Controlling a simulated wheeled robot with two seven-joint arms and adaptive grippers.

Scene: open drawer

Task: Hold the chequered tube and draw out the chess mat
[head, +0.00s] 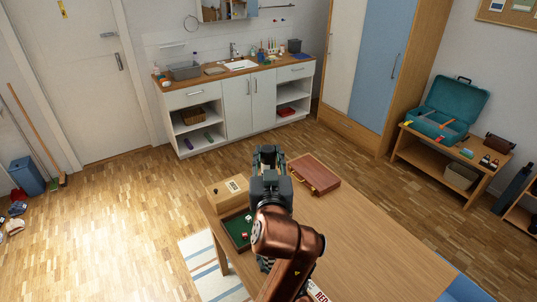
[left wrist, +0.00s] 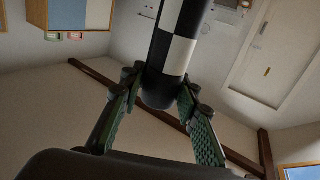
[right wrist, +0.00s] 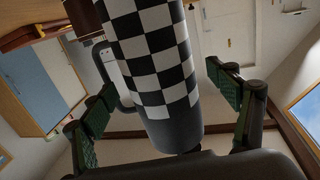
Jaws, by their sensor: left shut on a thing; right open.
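My left gripper (head: 268,158) is raised high over the table in the head view. In the left wrist view its green fingers (left wrist: 160,105) are shut on the dark end of the rolled chess mat (left wrist: 178,52), which has large black and white squares. In the right wrist view the chequered tube (right wrist: 155,65), thicker with smaller squares and a dark end, stands between the open fingers of my right gripper (right wrist: 165,100). A grey handle shows beside the tube. In the head view a chequered patch (head: 265,263) peeks out beside my arm, which hides the rest.
The wooden table (head: 370,240) is clear on its right. A green-lined tray (head: 236,232) with dice, a wooden box (head: 226,192) and a brown case (head: 315,174) lie around its far and left edges. A box with red lettering (head: 320,294) is partly hidden at the front.

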